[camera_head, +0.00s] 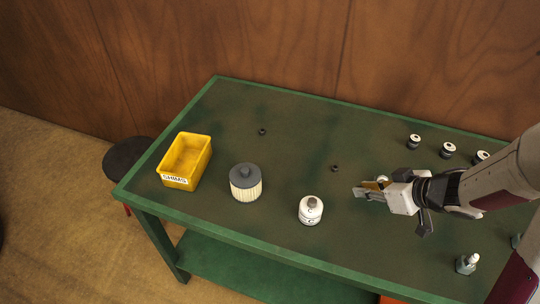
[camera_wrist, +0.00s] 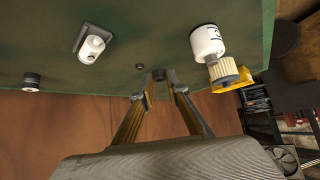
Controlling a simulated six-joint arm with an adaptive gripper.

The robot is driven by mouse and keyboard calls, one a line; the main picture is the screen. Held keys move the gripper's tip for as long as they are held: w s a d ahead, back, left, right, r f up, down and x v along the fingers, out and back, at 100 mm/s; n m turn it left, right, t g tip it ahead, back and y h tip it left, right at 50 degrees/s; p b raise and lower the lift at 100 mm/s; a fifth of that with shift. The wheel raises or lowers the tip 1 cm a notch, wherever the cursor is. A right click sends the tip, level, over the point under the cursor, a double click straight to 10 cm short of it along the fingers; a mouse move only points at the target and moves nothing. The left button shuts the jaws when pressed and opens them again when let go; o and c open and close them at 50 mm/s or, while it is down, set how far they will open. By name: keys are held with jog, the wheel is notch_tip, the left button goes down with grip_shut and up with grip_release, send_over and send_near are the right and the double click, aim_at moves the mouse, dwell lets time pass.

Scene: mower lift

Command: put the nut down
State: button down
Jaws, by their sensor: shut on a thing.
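My gripper (camera_wrist: 164,93) is shut on a small dark nut (camera_wrist: 160,75), which shows at its fingertips in the wrist view. In the head view my gripper (camera_head: 362,191) is over the right half of the green table (camera_head: 225,215), and the held nut cannot be made out there. How high it is above the table is hard to tell. One small dark nut (camera_head: 335,168) lies on the table just left of and behind my gripper. Another dark nut (camera_head: 262,131) lies farther back left. A small dark nut (camera_wrist: 140,66) on the table also shows in the wrist view.
A white canister (camera_head: 310,210), a ribbed filter with a dark cap (camera_head: 246,184) and a yellow SHIMS bin (camera_head: 186,160) stand to the left. Several black-and-white cylinders (camera_head: 447,150) stand at the back right. A white-topped fitting (camera_head: 467,263) is at the front right. The back middle is mostly clear.

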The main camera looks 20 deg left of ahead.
jog(key=shift+w+d, duration=0.1)
jog(key=shift+w+d+f+m+t+h, duration=0.75)
jog(key=shift+d+m+t+h, duration=1.15)
jog(key=shift+d+m+h, duration=5.05)
jog(key=w+a+r+n+y, duration=0.1)
jog(key=w+a+n+y, duration=0.25)
jog(key=a, duration=0.65)
jog(key=w+a+r+n+g+y, duration=0.1)
jog(key=w+a+r+n+y, duration=0.2)
jog(key=a, duration=0.7)
jog(key=w+a+n+y, duration=0.1)
jog(key=w+a+y, duration=0.3)
jog(key=a, duration=0.6)
jog(key=s+a+r+n, duration=0.1)
jog(key=s+a, duration=0.3)
jog(key=a, duration=0.7)
jog(key=s+a+r+n+y, duration=0.1)
jog(key=s+a+r, duration=0.2)
jog(key=a, duration=0.8)
jog(key=s+a+r+g, duration=0.1)
jog(key=s+a, duration=0.3)
jog(key=a, duration=0.7)
jog(key=shift+s+a+r+n+y, duration=0.3)
jog(key=shift+s+r+n, duration=0.1)
jog(key=shift+r, duration=0.35)
